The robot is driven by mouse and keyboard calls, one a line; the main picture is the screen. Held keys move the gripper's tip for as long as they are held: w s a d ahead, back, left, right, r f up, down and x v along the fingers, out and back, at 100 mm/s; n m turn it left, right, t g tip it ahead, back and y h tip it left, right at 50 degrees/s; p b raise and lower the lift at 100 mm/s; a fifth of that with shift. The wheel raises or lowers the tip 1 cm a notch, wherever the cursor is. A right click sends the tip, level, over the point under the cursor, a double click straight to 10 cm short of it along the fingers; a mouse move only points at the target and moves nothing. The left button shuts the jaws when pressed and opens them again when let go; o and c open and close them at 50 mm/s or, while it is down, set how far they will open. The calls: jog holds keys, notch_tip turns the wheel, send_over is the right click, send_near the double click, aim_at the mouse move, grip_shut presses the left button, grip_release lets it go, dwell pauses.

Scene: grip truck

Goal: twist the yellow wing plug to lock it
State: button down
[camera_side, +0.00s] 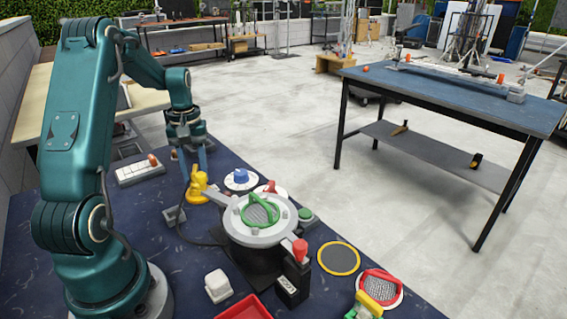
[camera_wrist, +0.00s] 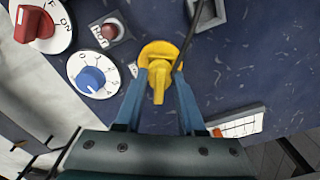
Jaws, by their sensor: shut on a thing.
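The yellow wing plug (camera_side: 198,187) stands on the dark blue bench top, below my arm's wrist. In the wrist view the plug (camera_wrist: 158,85) shows a round yellow base with a wing pointing toward the camera. My gripper (camera_side: 193,172) points down and is shut on the plug. In the wrist view the blue fingers of my gripper (camera_wrist: 160,78) lie on either side of the wing. The exact contact faces are partly hidden, and I cannot tell the plug's lock state.
A blue dial (camera_side: 241,178) and a red switch (camera_side: 270,188) sit right of the plug. A grey round fixture with a green handle (camera_side: 260,210) is nearer the camera. A white switch panel (camera_side: 140,171) lies to the left. A dark cable (camera_wrist: 187,45) runs close by.

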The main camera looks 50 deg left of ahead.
aim_at(194, 169)
jog(key=m, duration=0.5)
jog(key=shift+f+m, duration=0.15)
jog(key=shift+m, duration=0.25)
jog(key=c, duration=0.8)
grip_release()
jog(key=shift+r, duration=3.9)
